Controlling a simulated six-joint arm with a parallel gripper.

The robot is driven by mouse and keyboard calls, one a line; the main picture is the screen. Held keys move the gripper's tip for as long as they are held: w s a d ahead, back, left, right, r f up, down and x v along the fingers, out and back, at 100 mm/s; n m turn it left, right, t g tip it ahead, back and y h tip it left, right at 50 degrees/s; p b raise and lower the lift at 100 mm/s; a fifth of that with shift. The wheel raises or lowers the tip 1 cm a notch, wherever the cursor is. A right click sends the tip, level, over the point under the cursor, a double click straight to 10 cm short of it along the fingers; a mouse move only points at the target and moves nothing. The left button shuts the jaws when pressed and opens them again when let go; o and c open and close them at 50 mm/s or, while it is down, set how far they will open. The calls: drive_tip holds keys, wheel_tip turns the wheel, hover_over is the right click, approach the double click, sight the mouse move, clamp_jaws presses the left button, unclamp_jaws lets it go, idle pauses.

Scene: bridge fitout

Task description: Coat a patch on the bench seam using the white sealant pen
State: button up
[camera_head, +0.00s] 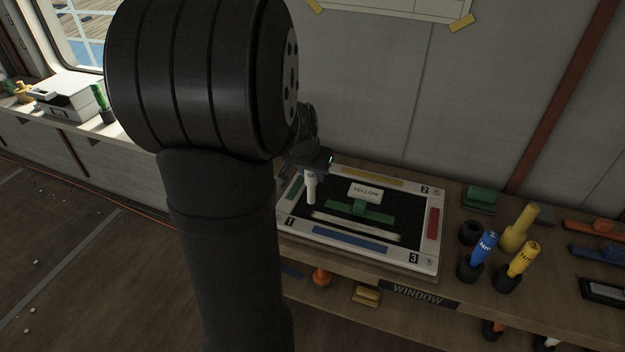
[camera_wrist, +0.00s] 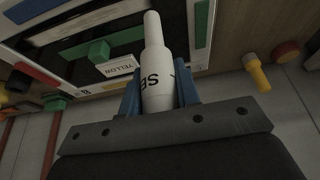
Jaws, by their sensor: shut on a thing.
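The white sealant pen (camera_head: 311,187) is held nozzle down in my gripper (camera_head: 311,172), over the left part of a framed panel (camera_head: 428,262) on the bench. The wrist view shows the pen (camera_wrist: 155,68) between the blue fingers of my gripper (camera_wrist: 158,92), with part of its lettering visible. I cannot tell whether its tip touches the panel. A pale, ragged band (camera_head: 357,227) runs across the panel's black middle. No separate bench seam can be made out. My arm hides part of the bench to the left.
A green block with a YELLOW card (camera_head: 365,190) stands on the panel, close to the pen. Blue (camera_head: 478,250) and yellow (camera_head: 522,260) pens stand in dark holders at the right. A yellow bottle-shaped thing (camera_head: 519,228) is behind them. A WINDOW label (camera_head: 419,295) marks the bench edge.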

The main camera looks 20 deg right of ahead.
drive_tip(key=shift+r, duration=1.6)
drive_tip(key=w+a+f+n+y, duration=0.1)
drive_tip(key=w+a+f+n, duration=0.2)
drive_tip(key=a, duration=0.6)
drive_tip(key=w+a+f+n+t+y, duration=0.1)
drive_tip(key=w+a+f+n, duration=0.1)
drive_tip(key=a, duration=0.7)
drive_tip(key=w+a+f+n+y, duration=0.1)
drive_tip(key=w+a+f+n, duration=0.2)
drive_tip(key=a+f, duration=0.3)
drive_tip(key=a+n, duration=0.1)
drive_tip(key=a, duration=0.2)
drive_tip(key=shift+w+f, duration=0.3)
drive_tip(key=shift+w, duration=0.05)
